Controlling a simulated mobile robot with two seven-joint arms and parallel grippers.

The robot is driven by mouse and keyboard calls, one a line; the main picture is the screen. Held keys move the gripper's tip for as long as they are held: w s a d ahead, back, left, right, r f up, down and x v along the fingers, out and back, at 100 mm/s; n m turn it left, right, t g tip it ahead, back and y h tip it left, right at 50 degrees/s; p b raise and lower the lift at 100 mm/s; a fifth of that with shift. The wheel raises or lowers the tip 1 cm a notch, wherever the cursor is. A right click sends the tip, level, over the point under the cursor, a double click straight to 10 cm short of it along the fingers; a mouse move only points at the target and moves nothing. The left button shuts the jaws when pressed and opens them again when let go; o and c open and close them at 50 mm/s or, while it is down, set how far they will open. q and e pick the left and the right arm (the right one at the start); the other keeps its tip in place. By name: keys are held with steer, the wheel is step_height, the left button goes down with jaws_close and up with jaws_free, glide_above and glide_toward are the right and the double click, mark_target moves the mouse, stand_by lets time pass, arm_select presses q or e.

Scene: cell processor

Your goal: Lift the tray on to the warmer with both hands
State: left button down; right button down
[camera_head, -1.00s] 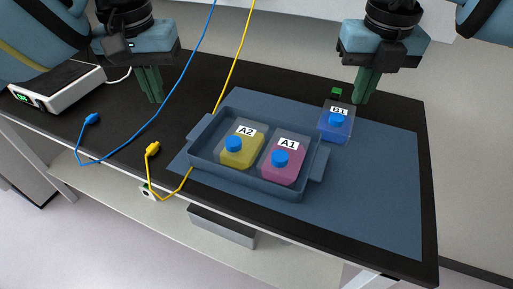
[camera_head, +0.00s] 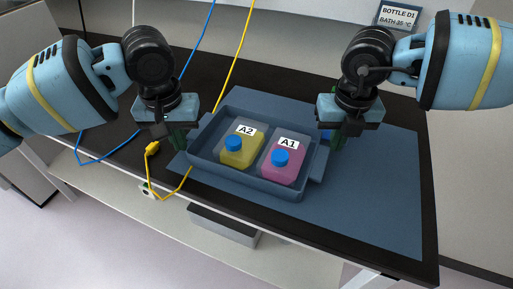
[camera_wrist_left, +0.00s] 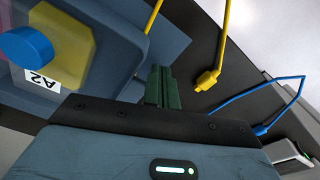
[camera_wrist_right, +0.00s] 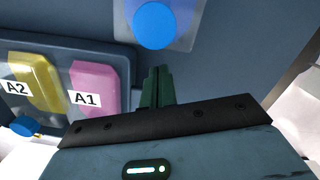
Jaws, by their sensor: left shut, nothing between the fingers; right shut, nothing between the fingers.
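The blue-grey tray (camera_head: 240,184) sits on the blue mat. It holds the yellow bottle A2 (camera_head: 236,152) and the pink bottle A1 (camera_head: 283,165), both with blue caps. My left gripper (camera_head: 180,140) is shut and empty, beside the tray's left end; its fingers (camera_wrist_left: 158,86) point down near the tray wall. My right gripper (camera_head: 338,140) is shut and empty, beside the tray's right end; in the right wrist view its fingers (camera_wrist_right: 156,87) are between A1 and a blue cap. A white device with a green light (camera_wrist_left: 290,152), possibly the warmer, shows partly in the left wrist view.
A blue-capped bottle (camera_wrist_right: 156,24) stands close to my right gripper, mostly hidden in the head view. A yellow cable (camera_head: 152,148) and a blue cable (camera_wrist_left: 285,115) lie left of the tray. The mat (camera_head: 380,205) is clear at the front right. A sign (camera_head: 398,14) stands behind.

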arm_select(q)
steer(key=shift+d, duration=0.25)
arm_select(e)
steer(key=shift+a, duration=0.25)
arm_select(q)
steer(key=shift+d, duration=0.8)
arm_select(e)
steer(key=shift+a, duration=0.85)
arm_select(q)
steer(key=shift+s+d, duration=0.1)
steer(key=shift+d, duration=0.15)
arm_select(e)
steer(key=shift+s+a, duration=0.1)
steer(key=shift+a, duration=0.15)
